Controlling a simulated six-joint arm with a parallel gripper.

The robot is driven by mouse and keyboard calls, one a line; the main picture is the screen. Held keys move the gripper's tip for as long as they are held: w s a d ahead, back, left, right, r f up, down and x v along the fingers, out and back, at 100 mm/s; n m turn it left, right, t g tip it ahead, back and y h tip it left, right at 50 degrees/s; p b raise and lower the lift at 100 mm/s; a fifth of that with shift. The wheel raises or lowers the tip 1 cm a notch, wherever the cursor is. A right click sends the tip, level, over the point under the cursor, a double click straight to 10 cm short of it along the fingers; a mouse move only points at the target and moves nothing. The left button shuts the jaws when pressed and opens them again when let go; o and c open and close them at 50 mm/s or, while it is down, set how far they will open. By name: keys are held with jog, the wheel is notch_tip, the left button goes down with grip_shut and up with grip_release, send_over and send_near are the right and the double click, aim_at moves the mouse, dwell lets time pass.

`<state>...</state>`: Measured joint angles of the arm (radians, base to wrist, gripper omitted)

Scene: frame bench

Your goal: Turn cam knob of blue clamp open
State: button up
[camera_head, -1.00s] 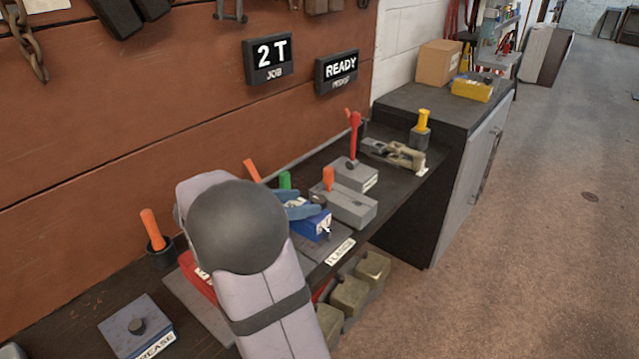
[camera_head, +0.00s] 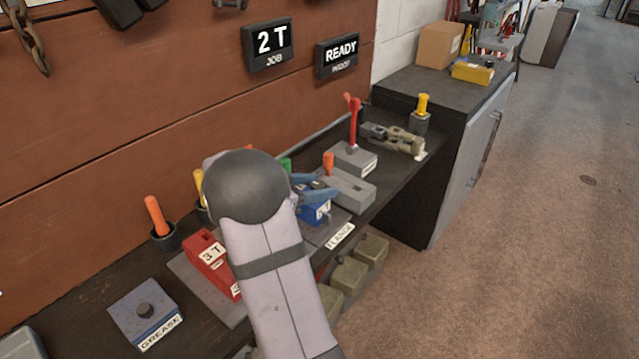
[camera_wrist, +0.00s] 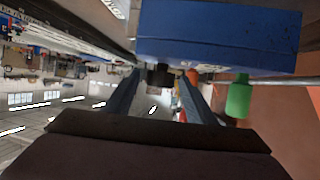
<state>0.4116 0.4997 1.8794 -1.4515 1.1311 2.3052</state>
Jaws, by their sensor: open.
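The blue clamp (camera_head: 314,214) sits on a grey plate on the bench, partly hidden by my gripper in the head view. In the wrist view its blue body (camera_wrist: 218,38) fills the top of the picture. A dark knob (camera_wrist: 160,74) shows beneath it, between the ends of my two blue fingers. My gripper (camera_head: 318,187) is open at the clamp, with a finger on either side of the knob. I cannot tell whether the fingers touch it.
A red 3 T clamp (camera_head: 212,263) stands left of my arm, with a GREASE block (camera_head: 145,312) nearer the front. A grey clamp (camera_head: 347,187) with an orange handle is close on the right. A green handle (camera_wrist: 239,97) is near the fingers.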

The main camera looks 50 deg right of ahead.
jog(key=shift+s+d+f, duration=0.1)
jog(key=shift+d+f, duration=0.1)
jog(key=shift+d, duration=0.25)
jog(key=c, duration=1)
jog(key=shift+c, duration=0.2)
